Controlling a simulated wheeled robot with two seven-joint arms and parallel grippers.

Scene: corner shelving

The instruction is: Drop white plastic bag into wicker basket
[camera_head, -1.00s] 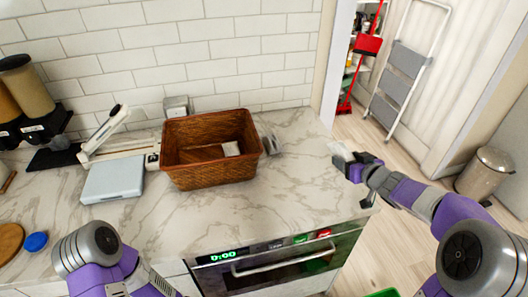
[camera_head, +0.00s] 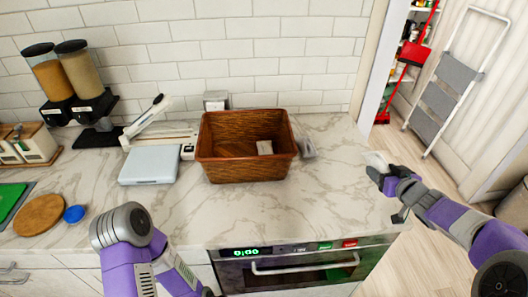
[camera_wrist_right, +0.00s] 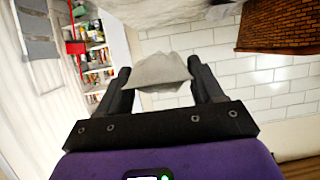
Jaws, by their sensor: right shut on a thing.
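A brown wicker basket (camera_head: 240,170) stands upright on the marble counter, and a small whitish item (camera_head: 265,147) shows inside it. My right gripper (camera_head: 378,170) is to the right of the basket, near the counter's right end, and is shut on a white plastic bag (camera_head: 376,158). In the right wrist view the crumpled bag (camera_wrist_right: 160,72) sits between the two fingers (camera_wrist_right: 160,88). The basket also shows in that view (camera_wrist_right: 282,25), apart from the bag. My left arm is at the lower left of the head view; its gripper is not visible.
A small grey-white item (camera_head: 308,149) lies right of the basket. A flat scale-like device (camera_head: 150,165) and a light-coloured arm-like device (camera_head: 160,135) are to its left. Two dispensers (camera_head: 75,75) stand farther left. The counter (camera_head: 325,190) between basket and right gripper is mostly clear.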

